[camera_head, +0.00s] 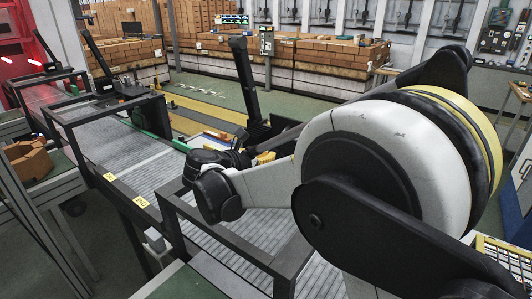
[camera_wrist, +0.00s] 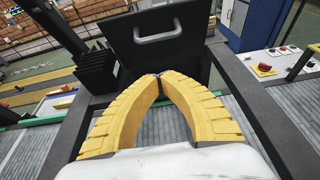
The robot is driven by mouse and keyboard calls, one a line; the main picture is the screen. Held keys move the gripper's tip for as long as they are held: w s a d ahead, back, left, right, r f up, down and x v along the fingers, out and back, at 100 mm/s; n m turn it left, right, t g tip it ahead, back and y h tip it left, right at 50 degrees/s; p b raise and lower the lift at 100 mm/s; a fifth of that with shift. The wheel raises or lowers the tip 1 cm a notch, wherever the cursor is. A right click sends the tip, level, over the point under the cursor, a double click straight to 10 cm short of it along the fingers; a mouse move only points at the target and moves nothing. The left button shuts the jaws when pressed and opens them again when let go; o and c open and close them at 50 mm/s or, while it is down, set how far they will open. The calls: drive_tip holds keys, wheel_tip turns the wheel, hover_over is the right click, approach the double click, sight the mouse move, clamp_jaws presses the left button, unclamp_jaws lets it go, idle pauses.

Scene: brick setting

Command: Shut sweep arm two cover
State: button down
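A black cover panel (camera_wrist: 185,55) with a grey handle (camera_wrist: 158,33) stands raised in front of my gripper in the wrist view. In the head view the gripper (camera_head: 264,157) is mostly hidden by my wrist. I cannot read a number on the cover.
Brick stacks (camera_head: 325,55) stand behind. In the wrist view a panel with red buttons (camera_wrist: 275,60) is at right.

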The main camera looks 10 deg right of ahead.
drive_tip(key=w+d+b, duration=0.1)
drive_tip(key=w+d, duration=0.6)
drive_tip(key=shift+w+d+f, duration=0.15)
drive_tip(key=shift+f, duration=0.15)
drive_tip(key=shift+d+r, duration=0.1)
drive_tip(key=shift+w+d+r+g+y+p, duration=0.25)
drive_tip(key=shift+r+g+y+p, duration=0.1)
drive_tip(key=shift+p, duration=0.2)
drive_tip(key=shift+w+r, duration=0.1)
drive_tip(key=shift+r, duration=0.05)
